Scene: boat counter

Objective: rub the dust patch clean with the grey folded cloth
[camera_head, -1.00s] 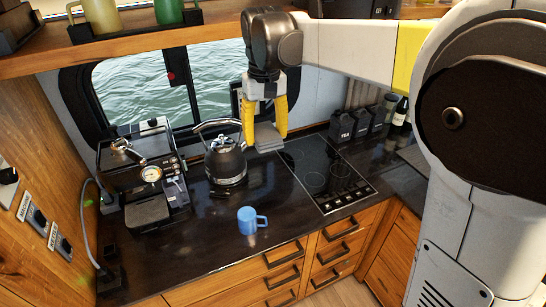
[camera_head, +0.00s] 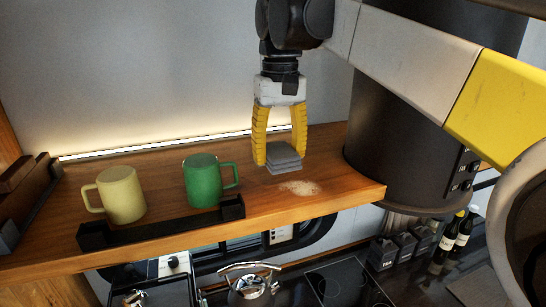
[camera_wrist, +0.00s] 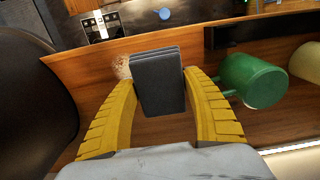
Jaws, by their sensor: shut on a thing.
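My gripper (camera_head: 280,158) has yellow fingers shut on the grey folded cloth (camera_head: 284,158). The cloth is above the wooden shelf (camera_head: 330,152), and whether its underside touches the wood is hard to tell. The dust patch (camera_head: 299,188) is a pale, speckled spot on the shelf, just right of and nearer the front edge than the cloth. In the wrist view the cloth (camera_wrist: 159,82) sits between the fingers, and the dust patch (camera_wrist: 122,67) shows partly at its left side.
A green mug (camera_head: 203,181) stands left of the cloth, and a yellow mug (camera_head: 122,195) stands farther left. A low black rail (camera_head: 165,228) runs before them. A dark cylinder (camera_head: 400,150) stands at the shelf's right end. The kettle (camera_head: 250,288) is below.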

